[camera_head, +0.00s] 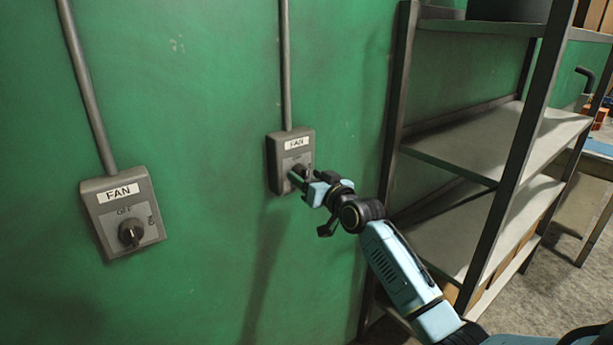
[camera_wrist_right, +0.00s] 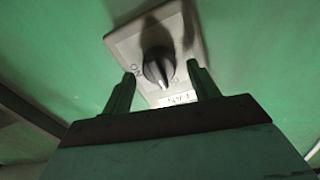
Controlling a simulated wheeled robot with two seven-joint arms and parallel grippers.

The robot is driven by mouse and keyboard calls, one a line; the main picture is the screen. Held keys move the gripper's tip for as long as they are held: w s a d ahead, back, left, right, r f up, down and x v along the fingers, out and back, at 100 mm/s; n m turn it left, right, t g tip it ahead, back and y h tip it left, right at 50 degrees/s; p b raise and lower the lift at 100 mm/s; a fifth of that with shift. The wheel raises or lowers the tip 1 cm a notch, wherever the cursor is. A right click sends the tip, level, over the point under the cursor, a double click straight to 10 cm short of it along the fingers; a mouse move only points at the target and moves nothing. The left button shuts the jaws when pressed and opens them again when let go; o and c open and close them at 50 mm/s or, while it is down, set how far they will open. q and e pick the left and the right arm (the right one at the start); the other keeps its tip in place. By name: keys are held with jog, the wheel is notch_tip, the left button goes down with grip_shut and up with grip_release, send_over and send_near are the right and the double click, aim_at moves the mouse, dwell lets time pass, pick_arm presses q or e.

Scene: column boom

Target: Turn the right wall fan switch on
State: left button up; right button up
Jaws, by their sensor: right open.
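The right fan switch (camera_head: 291,147) is a grey box labelled FAN on the green wall, with a conduit running up from it. My right gripper (camera_head: 300,176) is at the lower part of this box and hides most of its knob in the head view. In the right wrist view the black rotary knob (camera_wrist_right: 158,66) shows between the two fingers of my open right gripper (camera_wrist_right: 160,85). The fingertips are on either side of the knob; I cannot tell if they touch it. The ON mark shows left of the knob there. My left gripper is not in view.
A second FAN switch box (camera_head: 123,211) with OFF and ON marks and a black knob is on the wall at left. A metal shelf unit (camera_head: 520,160) stands close to the right of my right arm. The wall between the switches is clear.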

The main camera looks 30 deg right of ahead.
jog(key=shift+w, duration=0.5)
jog(key=c, duration=1)
jog(key=shift+o, duration=0.2)
